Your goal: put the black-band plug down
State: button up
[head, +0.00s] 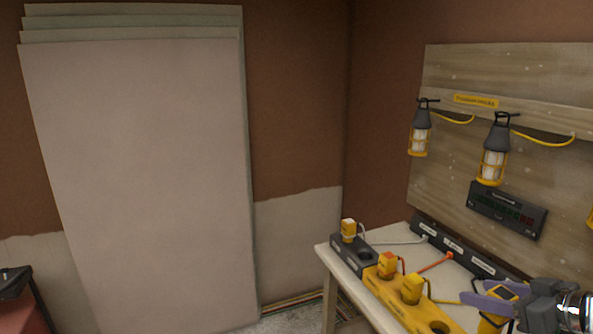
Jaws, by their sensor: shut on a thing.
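My gripper (482,294) is at the lower right, over the bench. Its purple fingers are shut on a yellow plug with a dark top or band (504,293), which I take as the black-band plug. The fingers and wrist hide part of it, and I cannot tell whether its lower end touches anything. To its left, a yellow socket block (381,289) holds an orange-topped plug (387,265) and a yellow plug (412,290). The yellow block has an open hole near the bottom edge of the picture. A dark block (345,256) holds another yellow plug (348,229) beside an open hole.
The pale bench (328,257) stands in the corner. Along its back lies a dark labelled strip (455,249) with cords running to it. Lanterns (420,132) and a dark display (507,211) hang on the wooden board (455,75). Large panels (145,170) lean at left.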

jog(key=d, duration=0.2)
jog(key=d+m+h, duration=0.1)
jog(key=shift+w+r, duration=0.2)
jog(key=shift+w, duration=0.1)
jog(key=w+a+f+m+h, duration=0.2)
jog(key=w+a+f, duration=0.2)
jog(key=w+f, duration=0.35)
jog(key=w+a+f+n+y, duration=0.1)
jog(key=a+f, duration=0.3)
jog(key=a, duration=0.4)
jog(key=w+a+f+n+y, duration=0.1)
jog(key=w+a+f, duration=0.3)
jog(key=a, duration=0.5)
jog(key=shift+a+n+y, duration=0.3)
